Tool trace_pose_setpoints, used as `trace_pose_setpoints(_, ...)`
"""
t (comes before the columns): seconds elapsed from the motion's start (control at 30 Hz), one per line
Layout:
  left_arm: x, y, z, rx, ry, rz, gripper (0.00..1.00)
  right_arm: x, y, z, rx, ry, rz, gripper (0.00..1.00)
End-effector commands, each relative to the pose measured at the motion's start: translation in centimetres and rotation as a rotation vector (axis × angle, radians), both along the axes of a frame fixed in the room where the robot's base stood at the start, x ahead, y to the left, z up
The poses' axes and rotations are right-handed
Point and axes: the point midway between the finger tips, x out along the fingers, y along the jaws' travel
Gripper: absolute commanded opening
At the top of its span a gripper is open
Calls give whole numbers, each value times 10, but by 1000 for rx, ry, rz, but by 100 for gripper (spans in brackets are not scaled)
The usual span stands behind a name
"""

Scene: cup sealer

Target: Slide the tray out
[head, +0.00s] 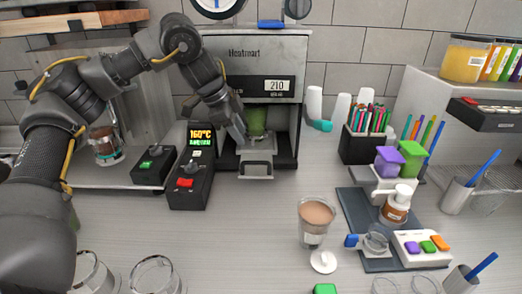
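The cup sealer (258,50) is a grey box marked "Heatmart" with a "210" display, at the back centre. Its tray (257,170) shows at the bottom front of the opening, with a pale frame-like front part reaching a little out over the counter. A green cup (257,122) stands inside the opening above the tray. My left gripper (241,138) points down at the left of the opening, close to the cup and the tray's back left. Its fingertips are small and partly hidden, so I cannot tell whether it touches either. My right gripper is not in view.
A control box (190,170) reading 160°C stands left of the sealer. A brown-filled cup (314,221) and a white lid (323,262) are at front centre. A dark mat (352,202) with containers lies right. Counter before the tray is clear.

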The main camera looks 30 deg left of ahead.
Motion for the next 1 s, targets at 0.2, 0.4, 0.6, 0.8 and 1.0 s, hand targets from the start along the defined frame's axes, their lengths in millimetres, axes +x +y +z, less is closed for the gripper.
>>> trace_pose_setpoints(0.2,1,-2,-8,4,10,3,34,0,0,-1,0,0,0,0)
trace_pose_setpoints(0.4,11,-10,-37,2,11,2,34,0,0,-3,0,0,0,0)
trace_pose_setpoints(0.6,23,-19,-68,3,11,3,34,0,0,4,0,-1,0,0)
trace_pose_setpoints(0.8,32,-26,-91,2,6,2,34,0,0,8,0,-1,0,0)
trace_pose_setpoints(1.0,35,-29,-99,3,5,2,34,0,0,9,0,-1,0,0)
